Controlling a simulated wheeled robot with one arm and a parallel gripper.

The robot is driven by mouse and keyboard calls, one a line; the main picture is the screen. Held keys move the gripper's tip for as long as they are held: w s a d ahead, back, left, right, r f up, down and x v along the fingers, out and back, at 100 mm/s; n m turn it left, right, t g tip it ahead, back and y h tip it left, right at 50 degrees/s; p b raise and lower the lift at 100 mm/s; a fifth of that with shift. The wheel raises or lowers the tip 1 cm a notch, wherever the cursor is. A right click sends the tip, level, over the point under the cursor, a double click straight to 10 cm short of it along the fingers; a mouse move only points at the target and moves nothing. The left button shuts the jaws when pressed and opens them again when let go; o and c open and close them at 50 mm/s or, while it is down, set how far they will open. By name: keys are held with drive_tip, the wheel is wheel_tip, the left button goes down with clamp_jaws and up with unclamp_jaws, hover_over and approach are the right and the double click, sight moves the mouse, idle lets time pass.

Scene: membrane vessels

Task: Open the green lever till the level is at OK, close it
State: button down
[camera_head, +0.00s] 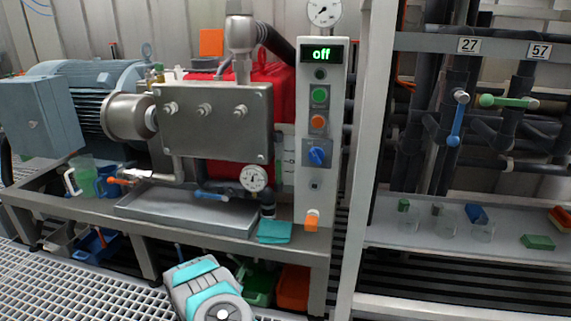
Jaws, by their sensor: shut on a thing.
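The green lever (508,101) is on the pipework at the upper right, below the tag 57 (539,51). Its handle lies about level, across its dark vertical pipe. A pale gauge strip (288,160) with dark marks stands between the red tank (232,95) and the control column; its level and any OK mark are too small to read. A teal and grey part of my arm shows at the bottom, left of centre. My gripper itself is not in view, nor is anything in it.
A blue lever (456,122) hangs down below tag 27 (469,45). The control column (310,190) shows "off" on its display (321,54). A white post (362,150) stands between the pump bench and the pipe rack. Small beakers and coloured blocks sit on the rack shelf (400,230).

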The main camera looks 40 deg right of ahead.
drive_tip(key=shift+f, duration=0.15)
drive_tip(key=shift+w+a+f+m+b, duration=0.15)
drive_tip(key=shift+f+m+b, duration=0.1)
drive_tip(key=shift+m+b, duration=0.2)
drive_tip(key=shift+w+a+f+m+b, duration=0.1)
drive_tip(key=shift+w+f+m+b, duration=0.1)
drive_tip(key=shift+m+b, duration=0.25)
drive_tip(key=w+m+b, duration=0.1)
drive_tip(key=m+b, duration=0.1)
drive_tip(key=w+a+m+b, duration=0.1)
drive_tip(key=m+b, duration=0.1)
drive_tip(key=m, duration=0.1)
drive_tip(key=w+a+m+b, duration=0.1)
drive_tip(key=m+b, duration=0.1)
drive_tip(key=m, duration=0.1)
drive_tip(key=shift+a+f, duration=0.2)
drive_tip(key=shift+f, duration=0.2)
drive_tip(key=c, duration=0.8)
unclamp_jaws()
drive_tip(key=shift+p+v, duration=0.6)
drive_tip(key=shift+v, duration=3.3)
